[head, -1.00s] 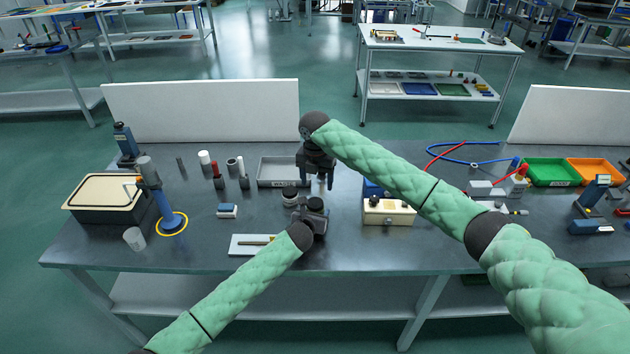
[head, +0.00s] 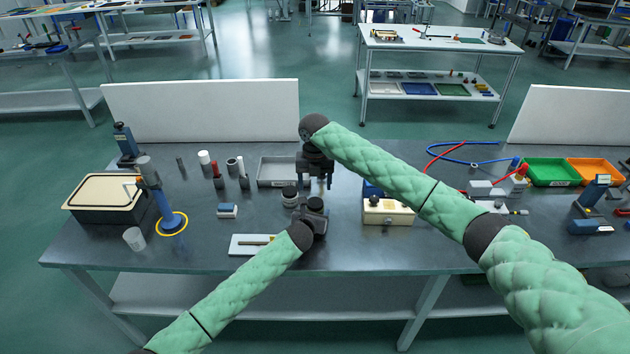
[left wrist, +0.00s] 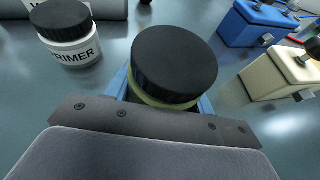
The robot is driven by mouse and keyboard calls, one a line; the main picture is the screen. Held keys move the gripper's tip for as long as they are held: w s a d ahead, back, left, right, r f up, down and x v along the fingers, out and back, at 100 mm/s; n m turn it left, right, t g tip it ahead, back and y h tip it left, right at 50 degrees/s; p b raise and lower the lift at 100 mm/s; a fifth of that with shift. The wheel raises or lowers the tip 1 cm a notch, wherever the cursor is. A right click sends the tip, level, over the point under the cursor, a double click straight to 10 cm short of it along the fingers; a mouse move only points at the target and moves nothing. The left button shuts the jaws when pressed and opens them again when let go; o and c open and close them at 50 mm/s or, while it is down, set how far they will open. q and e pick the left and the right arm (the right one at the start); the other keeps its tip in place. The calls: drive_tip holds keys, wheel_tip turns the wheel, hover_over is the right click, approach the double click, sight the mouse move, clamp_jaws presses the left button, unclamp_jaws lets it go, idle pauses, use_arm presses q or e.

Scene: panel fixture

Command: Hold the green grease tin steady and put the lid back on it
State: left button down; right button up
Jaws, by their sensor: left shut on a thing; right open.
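The grease tin (left wrist: 150,101) shows in the left wrist view as a yellow-green band between the blue fingers of my left gripper. The black lid (left wrist: 175,60) rests on top of it and hides most of its body; I cannot tell whether it is fully pressed down. My left gripper (head: 315,206) is shut on the tin at the table's middle; its body hides the tin in the head view. My right gripper (head: 315,184) is open and empty, just above and behind the tin in the head view. It is outside the left wrist view.
A white primer jar (left wrist: 70,46) with a black lid stands close left of the tin. A grey tray (head: 268,180) is behind, a cream box (head: 389,214) to the right. A white plate (head: 245,246) lies in front at left. The table between the plate and the yellow ring (head: 172,232) is clear.

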sight(315, 202)
wheel_tip(315, 202, down, 7)
drive_tip(key=shift+f, duration=0.15)
idle(0.4)
drive_tip(key=shift+c, duration=0.3)
drive_tip(key=c, duration=0.9)
drive_tip(key=m, duration=0.5)
drive_tip(key=shift+c, duration=0.2)
drive_tip(key=m, duration=0.4)
drive_tip(key=shift+m, duration=0.4)
drive_tip(key=o, duration=1.1)
